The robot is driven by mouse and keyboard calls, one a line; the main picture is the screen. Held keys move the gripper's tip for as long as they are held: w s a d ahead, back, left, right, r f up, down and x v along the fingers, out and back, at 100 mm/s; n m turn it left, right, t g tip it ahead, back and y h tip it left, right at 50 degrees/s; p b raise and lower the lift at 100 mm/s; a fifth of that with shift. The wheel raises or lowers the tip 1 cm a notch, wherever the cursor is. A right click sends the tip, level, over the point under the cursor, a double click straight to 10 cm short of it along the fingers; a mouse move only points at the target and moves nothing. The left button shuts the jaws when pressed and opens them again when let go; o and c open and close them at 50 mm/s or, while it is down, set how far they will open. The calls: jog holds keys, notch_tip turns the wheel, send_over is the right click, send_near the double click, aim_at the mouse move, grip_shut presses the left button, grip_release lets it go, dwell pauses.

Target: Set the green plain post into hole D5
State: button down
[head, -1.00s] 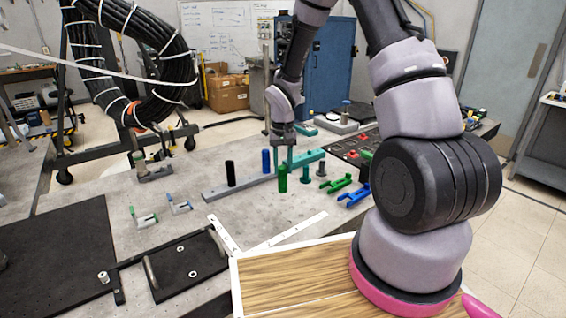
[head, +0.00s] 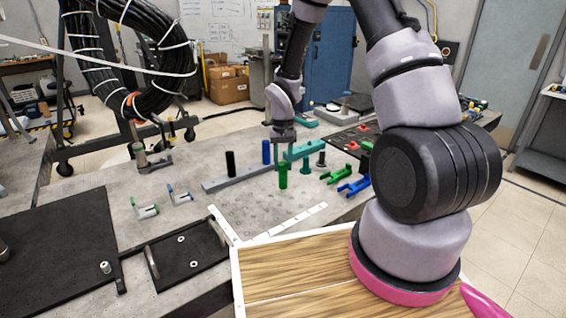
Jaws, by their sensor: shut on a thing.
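The green post (head: 283,175) is upright in the head view, below my gripper (head: 283,157). My gripper points down and is shut on the post's upper end. The post hangs over the far part of the grey board with small dark holes (head: 262,212). I cannot tell whether its lower end touches the board. The hole labels are too small to read, so I cannot pick out D5.
A black post (head: 230,163) and a blue post (head: 266,151) stand on a grey bar (head: 222,184) behind. Green (head: 338,175) and blue (head: 353,187) forked pieces lie to the right. A white strip (head: 285,226) lies in front, near the wooden top (head: 290,272).

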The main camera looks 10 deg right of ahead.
jog(key=shift+f, duration=0.45)
dwell(0.8)
jog(key=m, duration=0.5)
jog(key=shift+c, duration=2.1)
grip_release()
jog(key=s+d+r+t, duration=0.1)
jog(key=s+r, duration=0.1)
jog(key=r, duration=0.8)
jog(key=s+d+r+t+y, duration=0.1)
jog(key=s+r, duration=0.2)
jog(key=r, duration=0.6)
jog(key=s+d+r+t, duration=0.1)
jog(key=s+d+r, duration=0.1)
jog(key=r, duration=0.8)
jog(key=s+d+r+n+t, duration=0.1)
jog(key=s+r+t, duration=0.1)
jog(key=s+r, duration=0.3)
jog(key=s+r+n+t+y, duration=0.1)
jog(key=s+r+t, duration=0.1)
jog(key=s+r, duration=0.4)
jog(key=s, duration=0.4)
jog(key=shift+d, duration=0.4)
